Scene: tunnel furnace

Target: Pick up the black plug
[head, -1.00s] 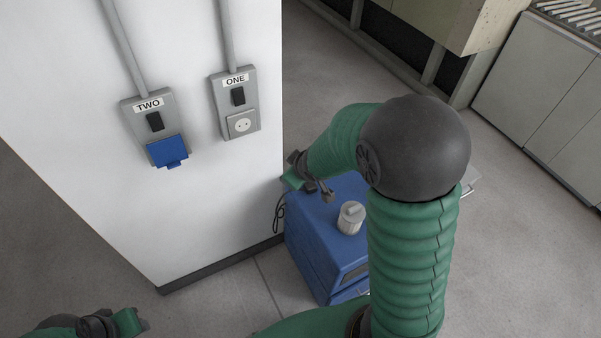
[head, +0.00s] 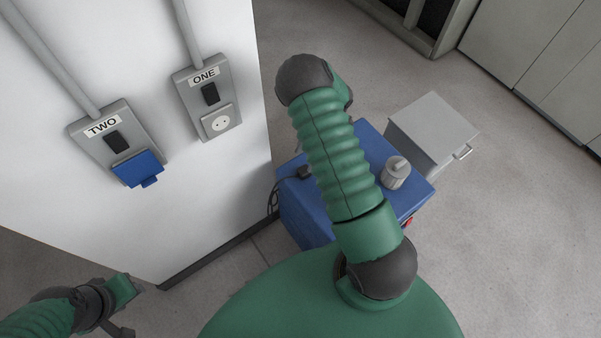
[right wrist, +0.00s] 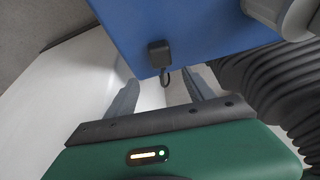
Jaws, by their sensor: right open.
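The black plug (right wrist: 159,54) lies at the edge of the blue cabinet's top in the right wrist view. Its thin black cable loops over the edge. In the head view the plug (head: 304,172) shows as a small dark piece left of my right arm. My right gripper (right wrist: 160,77) is open and empty, its two fingers spread either side of the cable loop, with the plug just beyond the tips. In the head view my right arm mostly hides this gripper. My left gripper (head: 128,305) is at the lower left, far from the plug; its jaw opening is unclear.
The blue cabinet (head: 303,216) stands beside the white wall (head: 190,215) and carries a grey knob-like part (head: 397,173). A grey box (head: 433,128) stands behind it. Socket ONE (head: 219,124) and blue-covered socket TWO (head: 138,170) are on the wall. Floor at right is clear.

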